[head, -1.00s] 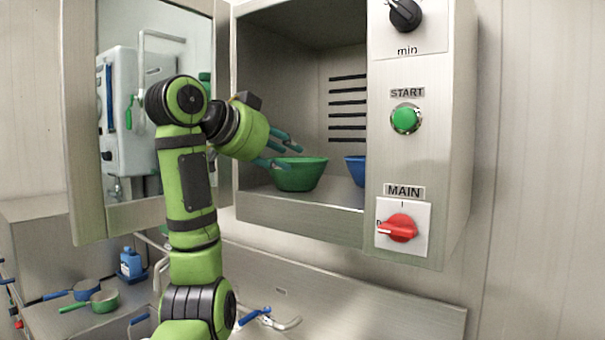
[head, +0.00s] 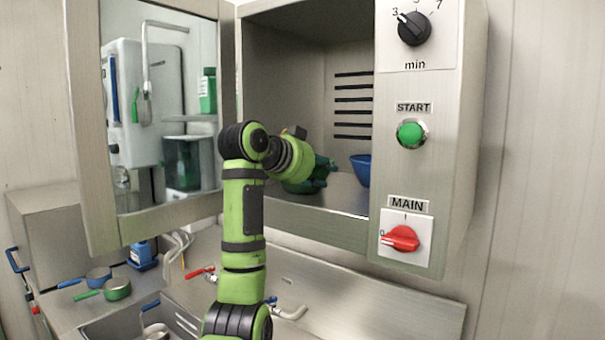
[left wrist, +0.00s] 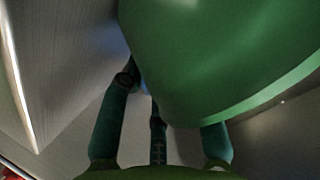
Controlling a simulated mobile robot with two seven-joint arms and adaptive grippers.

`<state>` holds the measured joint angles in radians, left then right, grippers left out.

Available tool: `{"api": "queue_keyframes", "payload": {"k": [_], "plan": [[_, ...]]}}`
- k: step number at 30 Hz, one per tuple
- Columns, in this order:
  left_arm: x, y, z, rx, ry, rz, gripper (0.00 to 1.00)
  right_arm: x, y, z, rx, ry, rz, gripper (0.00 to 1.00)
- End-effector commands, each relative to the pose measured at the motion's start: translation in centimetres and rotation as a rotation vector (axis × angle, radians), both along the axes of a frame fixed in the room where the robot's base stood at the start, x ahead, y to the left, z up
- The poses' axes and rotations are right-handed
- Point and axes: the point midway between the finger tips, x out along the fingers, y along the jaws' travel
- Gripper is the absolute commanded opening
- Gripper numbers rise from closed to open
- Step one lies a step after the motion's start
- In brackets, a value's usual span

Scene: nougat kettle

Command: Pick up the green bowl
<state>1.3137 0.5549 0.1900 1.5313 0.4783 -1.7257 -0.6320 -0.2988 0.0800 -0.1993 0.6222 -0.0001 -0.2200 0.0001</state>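The green bowl (left wrist: 215,60) fills much of the left wrist view, very close to the camera, with its rim running along the lower right. My left gripper (head: 324,172) is inside the open cabinet, down at its floor; in the head view the gripper and wrist hide most or all of the bowl. In the left wrist view its dark teal fingers (left wrist: 157,125) reach up to the bowl. The right finger's tip is hidden behind the bowl, so I cannot tell whether the fingers grip it. My right gripper is not in view.
A blue bowl (head: 361,170) stands right of my left gripper, partly hidden by the control panel (head: 413,110). The cabinet's open door (head: 88,130) is to the left of my arm. Blue and green pans (head: 117,289) sit on the counter below.

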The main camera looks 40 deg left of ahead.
Motion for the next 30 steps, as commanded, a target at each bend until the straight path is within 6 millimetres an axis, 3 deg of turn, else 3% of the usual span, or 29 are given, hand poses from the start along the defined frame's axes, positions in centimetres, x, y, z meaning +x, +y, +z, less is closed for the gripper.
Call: {"api": "queue_keyframes", "payload": {"k": [2,5,22,30], "plan": [[0.0,0.0,0.0,0.0,0.0,0.0,0.33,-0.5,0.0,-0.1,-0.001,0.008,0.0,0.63],[0.0,0.0,0.0,0.0,0.0,0.0,0.0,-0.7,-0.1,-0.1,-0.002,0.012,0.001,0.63],[-0.1,0.0,0.7,0.0,-0.003,0.0,0.0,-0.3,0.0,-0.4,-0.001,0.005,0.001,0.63],[-0.2,0.1,3.8,-0.001,-0.006,0.001,0.0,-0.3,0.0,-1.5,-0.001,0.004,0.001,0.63]]}}
